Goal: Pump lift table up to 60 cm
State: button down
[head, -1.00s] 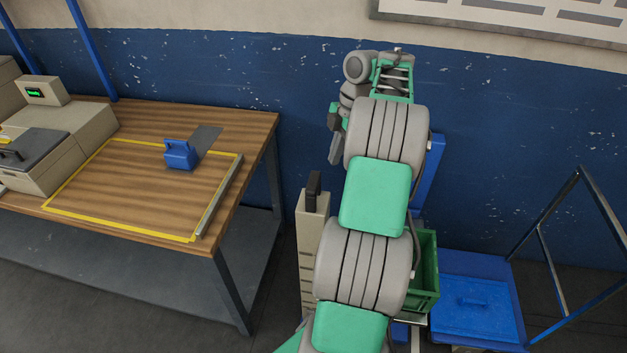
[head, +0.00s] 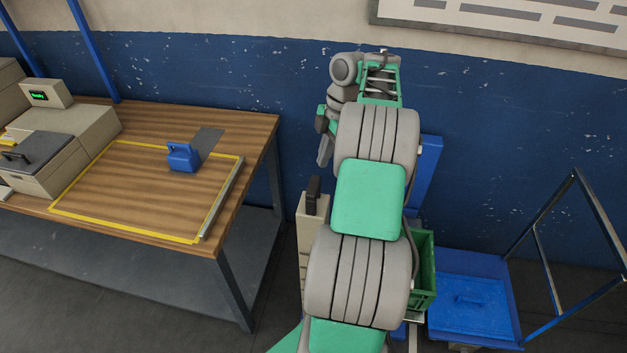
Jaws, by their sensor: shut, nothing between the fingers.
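A blue platform (head: 488,263) with a raised panel and small handle on top stands low at the right, beside a tall metal push frame (head: 557,250). It looks like the lift table, but its pump lever and any height mark cannot be made out. My arm stretches up the middle of the picture and hides what lies behind it. My gripper (head: 325,152) is at the far end, left of the wrist, pointing down in front of the blue wall. It is shut and small in view, with nothing seen in it. It is well apart from the platform.
A wooden workbench (head: 150,200) with a yellow-framed area fills the left. A blue block-like tool (head: 182,157) and beige machine (head: 70,135) stand on it. A beige box with a dark handle (head: 311,235) and a green crate (head: 424,265) flank my arm.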

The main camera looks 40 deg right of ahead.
aim_at(315, 184)
jog(key=shift+w+d+r, duration=0.1)
jog(key=shift+r, duration=0.05)
jog(key=b+x, duration=0.6)
jog(key=x, duration=0.1)
jog(key=shift+d, duration=0.1)
dwell(0.3)
